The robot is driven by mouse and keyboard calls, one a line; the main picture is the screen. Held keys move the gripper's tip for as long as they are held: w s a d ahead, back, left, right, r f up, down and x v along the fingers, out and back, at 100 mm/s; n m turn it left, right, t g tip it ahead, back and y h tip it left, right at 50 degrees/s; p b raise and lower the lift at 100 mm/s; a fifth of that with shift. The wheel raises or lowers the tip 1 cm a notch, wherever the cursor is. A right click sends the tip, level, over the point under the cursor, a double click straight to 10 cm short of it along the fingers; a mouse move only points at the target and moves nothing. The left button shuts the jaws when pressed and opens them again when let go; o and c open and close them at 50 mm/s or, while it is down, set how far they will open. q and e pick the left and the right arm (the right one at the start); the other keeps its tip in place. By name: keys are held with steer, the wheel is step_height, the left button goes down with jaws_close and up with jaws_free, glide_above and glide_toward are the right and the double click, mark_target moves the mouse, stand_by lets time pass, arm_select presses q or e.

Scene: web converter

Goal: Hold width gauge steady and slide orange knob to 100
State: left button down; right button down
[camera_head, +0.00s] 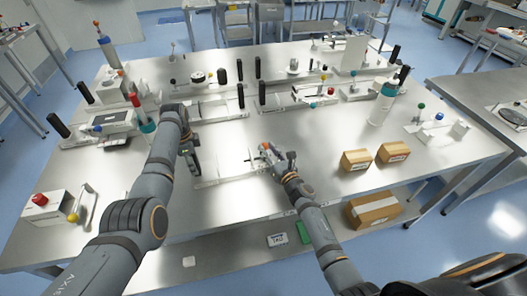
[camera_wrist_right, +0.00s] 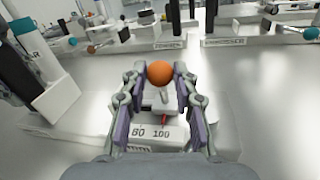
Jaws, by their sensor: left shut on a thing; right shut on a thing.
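The width gauge (camera_head: 232,177) is a pale, long, low device lying on the near part of the steel table. Its scale (camera_wrist_right: 150,134) shows 80 and 100 in the right wrist view. The orange knob (camera_wrist_right: 160,73) is a round ball standing above the slider. My right gripper (camera_wrist_right: 160,72) is shut on it, with a finger on each side. A red pointer (camera_wrist_right: 164,119) below the knob stands just above the 100 mark. My left gripper (camera_head: 190,150) is at the gauge's left end, shut on its dark handle (camera_head: 194,162); the contact is partly hidden.
Two cardboard boxes (camera_head: 356,160) (camera_head: 392,152) stand right of my right arm. More gauges and dark handles (camera_head: 240,96) fill the table behind. A red-knobbed box (camera_head: 48,207) stands at the left. The table's front edge is close.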

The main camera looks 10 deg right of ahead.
arm_select(q)
steer(key=shift+s+a+f, duration=0.2)
steer(key=shift+s+f, duration=0.1)
steer(key=shift+f, duration=0.2)
arm_select(e)
steer(key=c, duration=1.4)
jaws_free()
steer(key=shift+d, duration=0.15)
arm_select(q)
steer(key=shift+d, duration=0.1)
arm_select(e)
steer(key=o, duration=0.4)
steer(key=shift+d, duration=0.1)
steer(key=v, duration=1.2)
steer(key=shift+s, duration=0.2)
arm_select(q)
steer(key=shift+w+r+p, duration=0.1)
steer(key=shift+r+p, duration=0.2)
steer(key=shift+p, duration=0.25)
arm_select(e)
steer(key=shift+w+r, duration=0.15)
steer(key=shift+r, duration=0.3)
